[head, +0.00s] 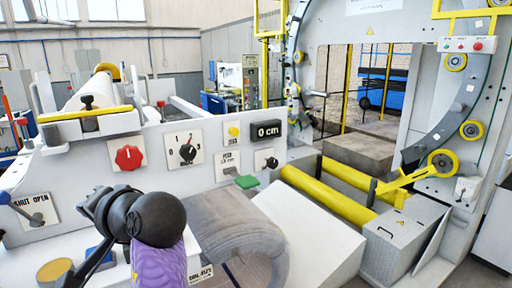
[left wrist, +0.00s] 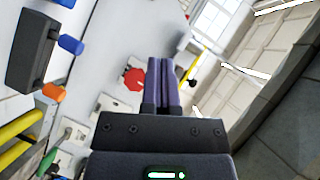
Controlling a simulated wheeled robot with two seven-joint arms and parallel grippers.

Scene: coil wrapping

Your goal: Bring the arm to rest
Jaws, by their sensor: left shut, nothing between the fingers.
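My left arm (head: 172,262), with a purple link and a black round wrist joint, rises from the bottom of the head view. My left gripper (head: 98,205) hangs in front of the machine's control panel (head: 75,174), clear of the knobs as far as I can see. In the left wrist view its two purple-grey fingers (left wrist: 162,85) are together with nothing between them. A red knob (head: 129,157) on the panel also shows just left of the fingers in the left wrist view (left wrist: 133,78). My right gripper is in neither view.
The panel carries a numbered black selector (head: 187,151), a "0 cm" display (head: 266,130) and a green button (head: 246,181). A SHUT/OPEN lever (head: 26,213) is at left. Yellow rollers (head: 324,206) and a large white ring frame (head: 408,40) stand to the right.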

